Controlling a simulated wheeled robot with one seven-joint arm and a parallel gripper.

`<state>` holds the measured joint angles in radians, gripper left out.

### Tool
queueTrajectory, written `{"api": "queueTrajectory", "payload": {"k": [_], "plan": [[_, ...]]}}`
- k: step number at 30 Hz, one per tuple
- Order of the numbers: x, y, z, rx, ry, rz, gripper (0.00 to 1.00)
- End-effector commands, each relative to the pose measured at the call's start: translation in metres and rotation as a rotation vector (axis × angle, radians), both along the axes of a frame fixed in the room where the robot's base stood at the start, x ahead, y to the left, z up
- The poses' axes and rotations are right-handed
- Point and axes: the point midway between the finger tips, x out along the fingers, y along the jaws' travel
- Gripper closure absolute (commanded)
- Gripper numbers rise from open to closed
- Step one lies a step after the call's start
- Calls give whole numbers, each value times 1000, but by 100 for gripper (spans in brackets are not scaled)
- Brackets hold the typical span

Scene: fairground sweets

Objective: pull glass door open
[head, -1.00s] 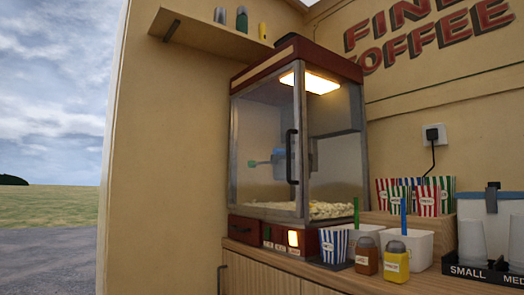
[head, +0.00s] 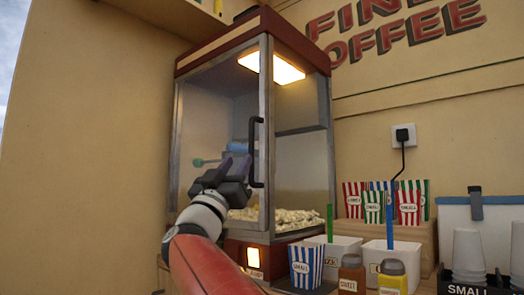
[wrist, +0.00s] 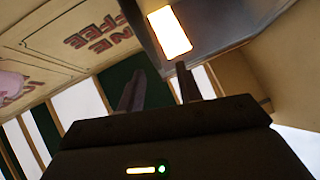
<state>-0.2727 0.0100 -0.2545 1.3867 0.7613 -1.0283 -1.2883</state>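The popcorn machine's glass door (head: 215,120) has a metal frame and looks shut. Its black bar handle (head: 257,152) stands upright on the door's right side. My gripper (head: 236,166) is in front of the glass, just left of the handle's lower half in the head view. I cannot tell whether it touches the handle. In the wrist view my gripper (wrist: 160,84) has its two fingers apart, with nothing seen between them. The handle cannot be made out in the wrist view.
Popcorn (head: 295,218) lies inside the lit machine. To its right on the counter are a striped cup (head: 305,266), a brown shaker (head: 351,275), a yellow shaker (head: 392,278) and white tubs (head: 408,256). A wall (head: 90,150) stands to the left.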

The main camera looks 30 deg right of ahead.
Motion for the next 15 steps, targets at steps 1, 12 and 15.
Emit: {"api": "queueTrajectory", "payload": {"k": [1,12,15], "plan": [[-2,-2,3,4,-15,-28,65],[12,-32,40,7,-25,-54,65],[17,-40,50,6,-25,-53,65]]}}
